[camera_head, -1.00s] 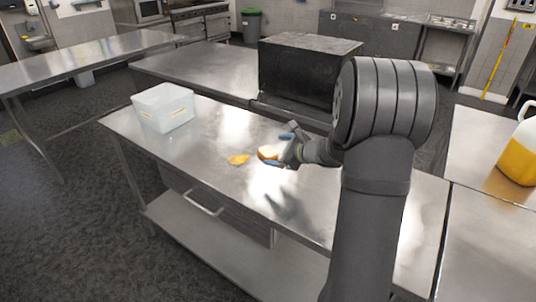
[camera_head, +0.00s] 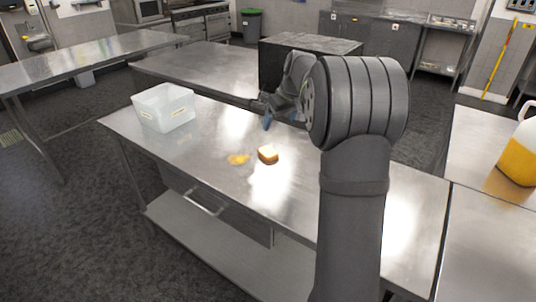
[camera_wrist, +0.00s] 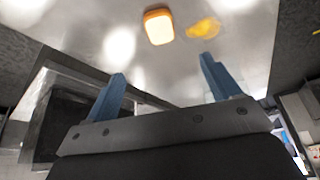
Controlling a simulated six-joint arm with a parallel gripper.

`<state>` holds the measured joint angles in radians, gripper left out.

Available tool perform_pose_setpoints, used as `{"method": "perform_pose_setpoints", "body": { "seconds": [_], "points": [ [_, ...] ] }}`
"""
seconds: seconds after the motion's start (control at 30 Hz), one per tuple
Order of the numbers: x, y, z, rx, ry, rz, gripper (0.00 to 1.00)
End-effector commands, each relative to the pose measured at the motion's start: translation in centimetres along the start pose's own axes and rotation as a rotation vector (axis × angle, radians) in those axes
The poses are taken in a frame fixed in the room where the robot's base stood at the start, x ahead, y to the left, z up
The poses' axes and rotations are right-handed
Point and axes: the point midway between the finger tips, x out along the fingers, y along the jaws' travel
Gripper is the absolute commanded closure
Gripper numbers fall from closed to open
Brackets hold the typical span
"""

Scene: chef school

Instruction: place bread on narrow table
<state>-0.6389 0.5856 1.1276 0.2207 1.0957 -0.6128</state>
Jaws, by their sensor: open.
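The bread (camera_head: 267,154), a small brown-crusted piece, lies on the steel table (camera_head: 330,205) in the head view. In the wrist view the bread (camera_wrist: 158,26) is near the top, beyond the fingertips and apart from them. My gripper (camera_head: 283,118) is up and behind the bread in the head view, partly hidden by my arm. In the wrist view my gripper (camera_wrist: 163,75) shows two blue fingers spread wide with nothing between them.
A flat yellow-orange item (camera_head: 238,159) lies left of the bread. A translucent white bin (camera_head: 163,108) stands at the table's left end. A black box (camera_head: 270,65) stands behind. A jug of orange liquid (camera_head: 518,155) is at the right.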

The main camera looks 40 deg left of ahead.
Motion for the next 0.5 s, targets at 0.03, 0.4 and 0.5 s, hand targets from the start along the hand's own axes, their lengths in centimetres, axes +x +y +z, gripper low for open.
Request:
{"method": "perform_pose_setpoints", "body": {
  "seconds": [0.03,0.4,0.5],
  "points": [
    [0.9,0.0,0.1,-0.001,-0.004,-0.002,0.18],
    [8.8,-0.1,0.1,0.004,-0.003,-0.004,0.18],
    [10.4,-0.1,0.1,0.004,-0.002,-0.004,0.18]
  ]
}}
